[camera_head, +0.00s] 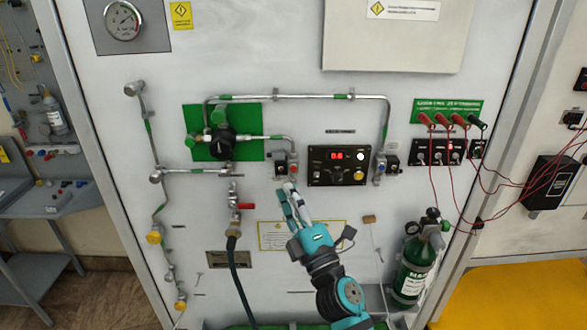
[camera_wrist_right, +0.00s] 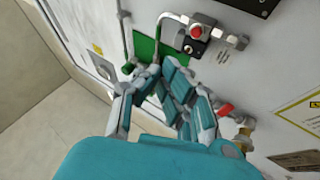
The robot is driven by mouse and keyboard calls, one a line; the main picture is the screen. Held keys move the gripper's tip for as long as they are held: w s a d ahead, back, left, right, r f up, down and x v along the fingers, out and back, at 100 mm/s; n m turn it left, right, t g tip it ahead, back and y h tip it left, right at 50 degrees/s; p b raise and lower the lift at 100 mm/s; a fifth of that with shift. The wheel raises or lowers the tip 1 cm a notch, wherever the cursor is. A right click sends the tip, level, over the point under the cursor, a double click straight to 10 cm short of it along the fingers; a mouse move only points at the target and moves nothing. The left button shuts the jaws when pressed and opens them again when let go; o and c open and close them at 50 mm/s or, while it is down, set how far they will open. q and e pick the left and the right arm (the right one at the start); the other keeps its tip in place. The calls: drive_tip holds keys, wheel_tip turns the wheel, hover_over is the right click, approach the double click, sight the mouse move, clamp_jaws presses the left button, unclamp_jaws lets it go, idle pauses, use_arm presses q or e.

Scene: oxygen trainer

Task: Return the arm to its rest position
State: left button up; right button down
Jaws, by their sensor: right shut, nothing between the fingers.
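My right gripper (camera_head: 290,190) is teal and grey and reaches up from the lower middle in the head view. Its fingertips are in front of the white panel (camera_head: 290,230), just below a small valve block (camera_head: 287,165) with a red knob. I cannot tell whether they touch anything. The gripper is shut and holds nothing. Its teal and grey fingers also show in the right wrist view, with the panel behind them. My left gripper is in neither view.
A control box (camera_head: 338,166) with a red display is right of the gripper. A green cylinder (camera_head: 413,270) stands at lower right. A red-handled valve (camera_head: 240,206) and black hose (camera_head: 238,270) are on the left. Red cables (camera_head: 463,180) hang at right.

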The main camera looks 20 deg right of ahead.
drive_tip(key=shift+s, duration=0.1)
